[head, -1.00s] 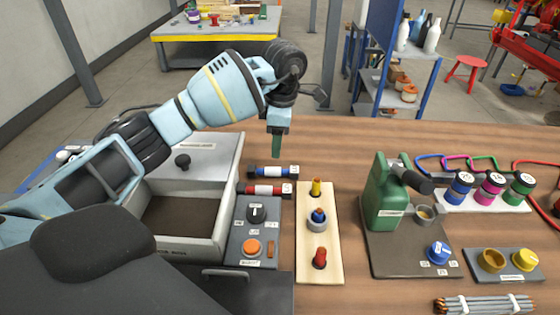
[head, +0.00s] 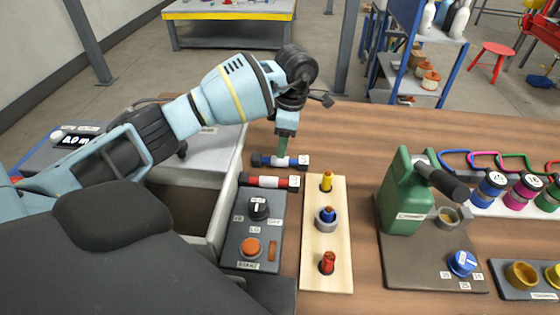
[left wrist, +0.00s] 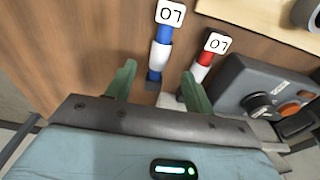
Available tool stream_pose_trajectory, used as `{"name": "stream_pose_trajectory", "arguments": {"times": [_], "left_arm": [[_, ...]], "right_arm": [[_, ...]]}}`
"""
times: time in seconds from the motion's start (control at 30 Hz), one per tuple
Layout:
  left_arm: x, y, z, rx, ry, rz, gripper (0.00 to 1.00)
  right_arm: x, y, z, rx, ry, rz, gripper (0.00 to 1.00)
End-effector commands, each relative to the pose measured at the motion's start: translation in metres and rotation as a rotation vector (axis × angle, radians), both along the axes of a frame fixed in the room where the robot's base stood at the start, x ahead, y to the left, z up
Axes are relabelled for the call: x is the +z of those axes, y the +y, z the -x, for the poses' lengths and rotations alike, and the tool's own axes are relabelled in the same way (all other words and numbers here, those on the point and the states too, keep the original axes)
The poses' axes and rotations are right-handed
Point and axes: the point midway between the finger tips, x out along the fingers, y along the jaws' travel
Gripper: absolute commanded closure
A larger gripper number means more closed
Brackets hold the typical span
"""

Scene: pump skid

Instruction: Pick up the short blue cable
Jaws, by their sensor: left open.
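The short blue cable (head: 278,161) lies on the wooden bench, with black ends, a white middle band and a white tag at its right end. In the left wrist view the blue cable (left wrist: 161,50) lies ahead of and between the fingertips. My left gripper (head: 286,146) is open and empty, pointing down just above the cable; its green fingers show in the left wrist view (left wrist: 157,82). A similar red cable (head: 268,181) lies just in front of the blue one, and in the left wrist view it sits by the right finger (left wrist: 204,59). My right gripper is not in view.
A grey control box (head: 252,233) with a knob and orange button stands close in front of the cables. A grey open bin (head: 228,196) is at the left. A wooden board (head: 341,253) with coloured plugs is at the right. Bench behind the cables is clear.

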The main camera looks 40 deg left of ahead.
Motion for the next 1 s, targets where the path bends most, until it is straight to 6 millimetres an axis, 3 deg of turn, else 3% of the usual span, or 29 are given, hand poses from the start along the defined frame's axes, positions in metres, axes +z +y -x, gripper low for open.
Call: {"name": "stream_pose_trajectory", "arguments": {"times": [0.4,0.7,1.0], "left_arm": [[-0.047,0.006,0.003,-0.001,0.0,0.001,0.47],[-0.05,0.006,0.003,-0.001,0.0,0.001,0.48],[-0.05,0.006,0.003,0.0,-0.001,0.001,0.88]], "right_arm": [[0.004,0.0,-0.003,0.0,-0.008,0.0,0.64],[0.004,0.0,-0.003,0.0,-0.008,0.001,0.64],[0.004,0.0,-0.003,0.0,-0.008,0.001,0.64]]}}
